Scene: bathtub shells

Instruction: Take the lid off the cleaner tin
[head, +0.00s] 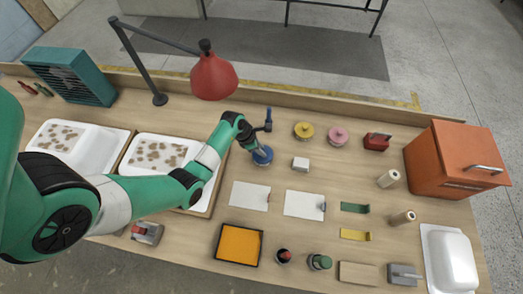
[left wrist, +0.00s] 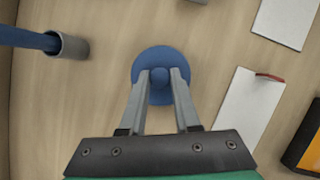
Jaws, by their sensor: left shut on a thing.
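A round blue lid (head: 263,157) with a small knob is at the middle of the bench, below my left gripper (head: 257,149). The left wrist view shows the lid from above (left wrist: 160,57). There my left gripper (left wrist: 160,80) has its two fingers closed on either side of the blue knob. The tin body under the lid is hidden, so I cannot tell whether lid and tin touch. My right gripper is not in view.
A blue-handled tool in a grey holder (head: 268,117) stands just behind the lid. White sheets (head: 250,196) lie in front. A red lamp (head: 213,77) overhangs the back left.

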